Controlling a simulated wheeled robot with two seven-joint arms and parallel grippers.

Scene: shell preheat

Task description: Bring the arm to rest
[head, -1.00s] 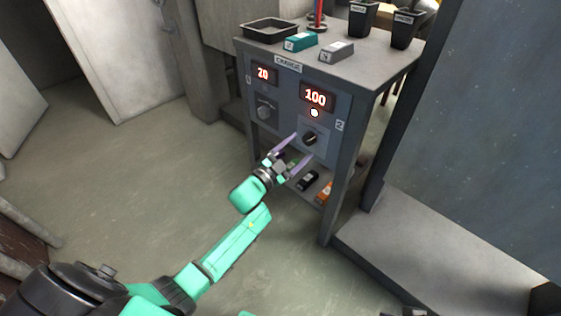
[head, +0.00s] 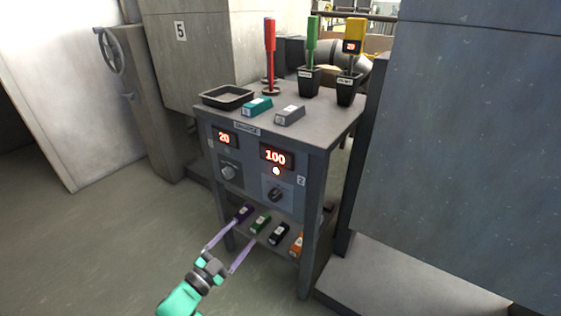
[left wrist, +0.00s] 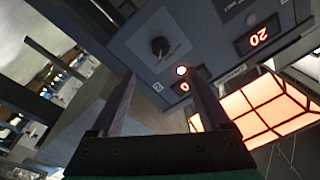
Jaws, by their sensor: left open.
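My left gripper (head: 226,258) is open and empty, in the lower left of the head view. Its two purple fingers are spread in front of the grey cabinet's lower shelf, clear of the panel. In the left wrist view its fingers (left wrist: 155,95) stand apart with nothing between them. The control panel (head: 245,180) has a left knob (head: 229,172) under a display reading 20 (head: 224,138). Its right knob (head: 276,194) sits under a lit lamp (head: 276,171) and a display reading 100 (head: 276,157). The right knob also shows in the left wrist view (left wrist: 159,46). My right gripper is not in view.
On the cabinet top are a black tray (head: 228,97), a teal block (head: 257,106), a grey block (head: 290,115), a red tool (head: 270,55) and two black cups (head: 309,81) holding tools. Several small blocks lie on the lower shelf (head: 262,245). Open floor (head: 90,240) lies left.

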